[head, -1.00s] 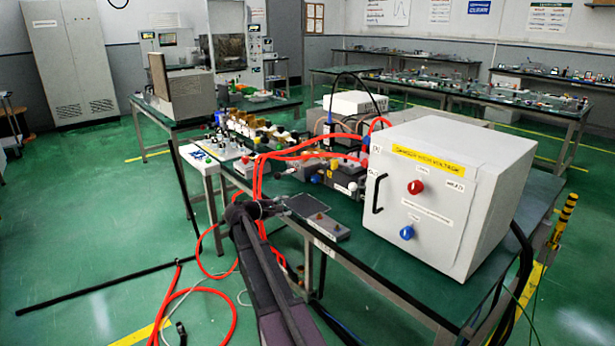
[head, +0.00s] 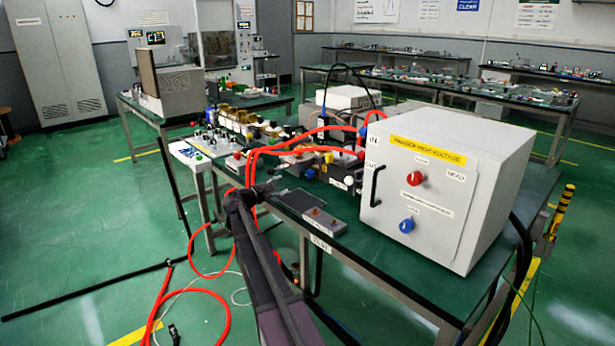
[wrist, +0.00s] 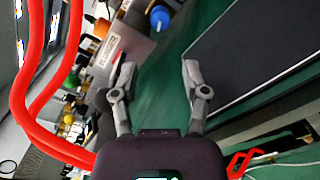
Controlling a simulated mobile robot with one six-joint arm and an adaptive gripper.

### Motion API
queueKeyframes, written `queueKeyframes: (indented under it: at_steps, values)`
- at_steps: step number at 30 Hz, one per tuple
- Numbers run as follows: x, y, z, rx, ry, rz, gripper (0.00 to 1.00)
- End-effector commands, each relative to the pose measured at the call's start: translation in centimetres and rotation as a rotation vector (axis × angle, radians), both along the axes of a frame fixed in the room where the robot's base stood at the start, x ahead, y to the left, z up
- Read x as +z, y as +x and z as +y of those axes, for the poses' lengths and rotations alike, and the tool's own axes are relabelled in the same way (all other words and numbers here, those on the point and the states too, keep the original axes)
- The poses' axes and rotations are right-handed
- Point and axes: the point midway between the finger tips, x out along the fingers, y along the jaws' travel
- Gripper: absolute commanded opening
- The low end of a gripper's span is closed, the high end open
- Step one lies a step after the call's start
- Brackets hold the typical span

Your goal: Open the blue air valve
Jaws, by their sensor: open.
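In the wrist view, a round blue knob (wrist: 160,18) sits on a grey block beyond my fingertips, slightly left of centre. It may be the blue air valve. My gripper (wrist: 157,70) is open and empty, with its two fingers spread over green surface and apart from the knob. In the head view, my gripper end (head: 258,191) is at the front left edge of the bench, largely hidden by my arm. Another blue knob (head: 406,226) is on the front of the white high-voltage box (head: 480,190), below a red knob (head: 415,178).
Red hoses (head: 262,150) loop over the bench and down beside my arm; they also run along the left of the wrist view (wrist: 32,60). A dark flat plate (wrist: 255,50) lies to the right of my fingers. A small grey block (head: 325,222) sits at the bench edge.

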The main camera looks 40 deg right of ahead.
Motion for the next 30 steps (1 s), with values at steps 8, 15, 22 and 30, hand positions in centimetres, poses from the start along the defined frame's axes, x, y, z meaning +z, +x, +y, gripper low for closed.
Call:
queueKeyframes:
  at_steps: [8, 15, 22, 30]
  values:
    - [0.0, 0.1, -0.3, -0.001, 0.001, -0.001, 0.59]
    - [0.0, 0.3, -2.2, 0.000, 0.001, -0.001, 0.59]
    - [0.0, 0.6, -5.5, 0.000, 0.001, -0.001, 0.59]
    - [0.0, 0.9, -9.6, 0.000, 0.001, -0.001, 0.59]
